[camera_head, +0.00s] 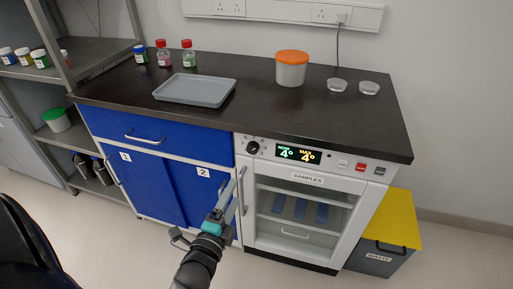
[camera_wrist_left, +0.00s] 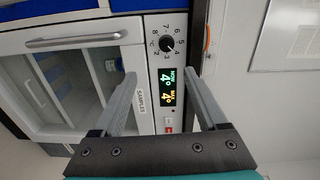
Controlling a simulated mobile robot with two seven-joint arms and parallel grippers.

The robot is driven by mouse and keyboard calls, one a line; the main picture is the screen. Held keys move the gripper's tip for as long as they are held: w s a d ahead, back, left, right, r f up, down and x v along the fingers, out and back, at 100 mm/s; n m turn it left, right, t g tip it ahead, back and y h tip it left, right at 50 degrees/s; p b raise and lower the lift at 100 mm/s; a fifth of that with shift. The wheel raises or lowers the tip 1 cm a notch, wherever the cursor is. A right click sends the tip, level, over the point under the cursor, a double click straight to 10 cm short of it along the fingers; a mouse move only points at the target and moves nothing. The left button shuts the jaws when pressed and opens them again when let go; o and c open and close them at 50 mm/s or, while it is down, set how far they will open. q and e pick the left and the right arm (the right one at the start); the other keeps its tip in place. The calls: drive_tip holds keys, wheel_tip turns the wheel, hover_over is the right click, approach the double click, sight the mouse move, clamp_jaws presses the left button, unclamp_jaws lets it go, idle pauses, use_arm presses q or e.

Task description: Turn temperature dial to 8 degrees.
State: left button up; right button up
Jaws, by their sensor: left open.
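The temperature dial (camera_head: 253,147) is a small round black knob at the left end of the white fridge's control panel. In the left wrist view the dial (camera_wrist_left: 167,43) has a ring of numbers around it, and lies beyond my fingertips. The display (camera_head: 298,154) reads NOW 4° and MAX 4°; it also shows between my fingers in the left wrist view (camera_wrist_left: 173,87). My left gripper (camera_head: 239,176) is open and empty, in front of the fridge, below the dial and apart from it. My right gripper is not in view.
The fridge door (camera_head: 300,213) is shut, with a vertical handle (camera_head: 242,190) near my gripper. Blue cabinets (camera_head: 160,180) stand left. The dark countertop (camera_head: 240,110) above holds a grey tray (camera_head: 195,90), bottles and an orange-lidded tub (camera_head: 291,70). A yellow-lidded waste bin (camera_head: 393,222) stands right.

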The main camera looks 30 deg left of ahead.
use_arm(q)
drive_tip(key=b, duration=0.3)
approach(252, 150)
drive_tip(key=x, duration=0.7)
drive_tip(key=shift+a+f, duration=0.1)
drive_tip(key=shift+f, duration=0.05)
drive_tip(key=shift+w+a+b, duration=0.15)
drive_tip(key=shift+w+b, duration=0.2)
drive_tip(key=shift+w, duration=0.35)
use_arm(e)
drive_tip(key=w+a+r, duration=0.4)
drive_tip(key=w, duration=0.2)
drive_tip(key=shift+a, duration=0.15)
use_arm(q)
drive_tip(key=shift+c, duration=0.2)
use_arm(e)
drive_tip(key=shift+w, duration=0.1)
use_arm(q)
clamp_jaws()
